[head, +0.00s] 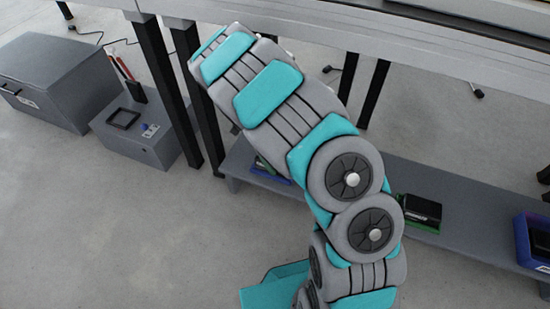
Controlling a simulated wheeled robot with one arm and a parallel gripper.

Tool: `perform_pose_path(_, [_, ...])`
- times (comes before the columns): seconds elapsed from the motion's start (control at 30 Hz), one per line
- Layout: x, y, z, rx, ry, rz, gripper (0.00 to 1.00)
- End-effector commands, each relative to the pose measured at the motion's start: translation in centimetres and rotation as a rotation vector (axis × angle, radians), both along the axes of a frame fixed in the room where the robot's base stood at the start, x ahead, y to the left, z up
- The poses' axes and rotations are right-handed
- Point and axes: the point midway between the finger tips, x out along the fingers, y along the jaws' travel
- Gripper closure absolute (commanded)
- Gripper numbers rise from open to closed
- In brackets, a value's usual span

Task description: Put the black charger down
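My gripper is not in view; my grey and teal arm reaches up and left across the middle, and its far end hides what lies behind it. I cannot tell whether anything is held. No black charger can be made out for sure. A black box-shaped object (421,208) rests in a green tray (423,228) on the low grey shelf (468,216), right of my arm; I cannot tell what it is.
A blue bin (524,246) with dark contents stands at the shelf's right end. A blue tray (268,179) is partly hidden by my arm. Grey boxes (58,80) stand at left, one with a black frame (123,118). Table legs (156,60) and cables stand near. Floor at lower left is clear.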

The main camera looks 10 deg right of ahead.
Motion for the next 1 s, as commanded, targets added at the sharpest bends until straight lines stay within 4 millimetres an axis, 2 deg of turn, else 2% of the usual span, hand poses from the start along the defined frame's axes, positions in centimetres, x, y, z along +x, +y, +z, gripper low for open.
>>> perform_pose_path(0.13, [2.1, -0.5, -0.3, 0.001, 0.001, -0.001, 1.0])
perform_pose_path(0.3, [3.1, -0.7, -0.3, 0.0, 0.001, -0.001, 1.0])
perform_pose_path(0.43, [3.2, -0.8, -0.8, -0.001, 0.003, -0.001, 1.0])
perform_pose_path(0.7, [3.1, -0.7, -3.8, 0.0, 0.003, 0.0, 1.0])
perform_pose_path(1.0, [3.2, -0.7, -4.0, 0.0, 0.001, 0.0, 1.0])
